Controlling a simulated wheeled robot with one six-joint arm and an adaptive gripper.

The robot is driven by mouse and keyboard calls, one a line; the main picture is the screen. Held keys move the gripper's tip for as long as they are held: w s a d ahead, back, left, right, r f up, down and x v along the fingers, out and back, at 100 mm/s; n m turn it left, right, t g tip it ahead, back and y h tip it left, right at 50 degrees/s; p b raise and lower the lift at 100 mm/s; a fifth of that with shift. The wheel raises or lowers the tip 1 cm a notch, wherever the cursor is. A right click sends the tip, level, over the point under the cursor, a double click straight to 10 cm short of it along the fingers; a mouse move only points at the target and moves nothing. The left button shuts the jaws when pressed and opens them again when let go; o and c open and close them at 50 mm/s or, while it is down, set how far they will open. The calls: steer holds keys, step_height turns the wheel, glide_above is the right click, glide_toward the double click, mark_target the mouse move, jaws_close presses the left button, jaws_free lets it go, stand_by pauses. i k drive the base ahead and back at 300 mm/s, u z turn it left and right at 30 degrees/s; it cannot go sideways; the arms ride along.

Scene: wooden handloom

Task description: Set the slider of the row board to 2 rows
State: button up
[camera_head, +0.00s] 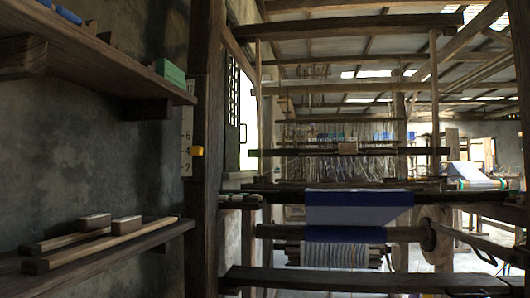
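The row board (186,170) is a narrow pale upright strip on the left side of a dark wooden post. It carries dark marks and numbers, with 6, 4 and 2 readable from top to bottom. Its upper part is partly hidden by the shelf and hard to read. The yellow slider (197,151) sits at the board's right edge, about level with the 4 mark and above the 2 mark. My gripper is not in view.
An upper shelf (95,65) holds a green block (170,72) and blue items. A lower ledge (110,256) holds wooden bars with pale-topped blocks (126,225). The loom with blue and white cloth (358,215) stands right of the post (204,220).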

mark_target(194, 150)
steer(key=z, duration=0.8)
steer(key=i, duration=1)
steer(key=u, duration=0.55)
